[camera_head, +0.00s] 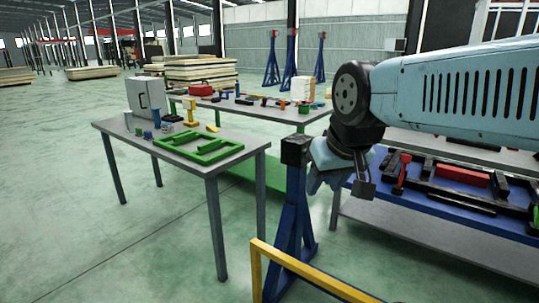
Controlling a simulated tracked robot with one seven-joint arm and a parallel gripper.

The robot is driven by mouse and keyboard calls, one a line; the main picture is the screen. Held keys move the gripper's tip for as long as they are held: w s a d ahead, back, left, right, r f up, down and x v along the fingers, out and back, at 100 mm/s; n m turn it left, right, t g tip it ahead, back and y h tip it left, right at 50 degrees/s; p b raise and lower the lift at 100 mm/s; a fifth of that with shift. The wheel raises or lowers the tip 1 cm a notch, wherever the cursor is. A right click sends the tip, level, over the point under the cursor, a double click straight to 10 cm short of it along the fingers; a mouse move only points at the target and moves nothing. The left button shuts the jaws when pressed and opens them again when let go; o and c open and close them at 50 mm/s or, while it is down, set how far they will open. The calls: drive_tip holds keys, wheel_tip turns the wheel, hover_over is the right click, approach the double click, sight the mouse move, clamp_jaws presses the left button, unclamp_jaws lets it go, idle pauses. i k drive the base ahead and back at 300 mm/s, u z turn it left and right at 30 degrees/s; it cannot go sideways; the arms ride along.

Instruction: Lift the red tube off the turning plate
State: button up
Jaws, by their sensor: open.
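My gripper (341,186) hangs at the end of the arm, right of centre, fingers pointing down and apart. Nothing shows between them. It is beside the top of a blue stand (293,205) and in front of the left end of a blue-topped bench (445,205). On that bench a red handle-like piece (402,173) stands tilted, and a red block (462,175) lies further right. I cannot tell whether either is the red tube. I cannot make out a turning plate; my arm hides part of the bench.
A grey table (125,128) at left holds a green frame (198,147), yellow parts and a white cabinet (147,99). A second table behind holds a red box (201,89) and small parts. A yellow rail (310,272) crosses the front. The floor at left is clear.

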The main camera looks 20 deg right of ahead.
sight(476, 179)
drive_tip(key=z, duration=0.5)
drive_tip(key=i, duration=1.05)
drive_tip(key=z, duration=0.65)
drive_tip(key=k, duration=0.85)
drive_tip(key=z, duration=0.2)
drive_tip(key=i, duration=0.9)
drive_tip(key=u, duration=0.1)
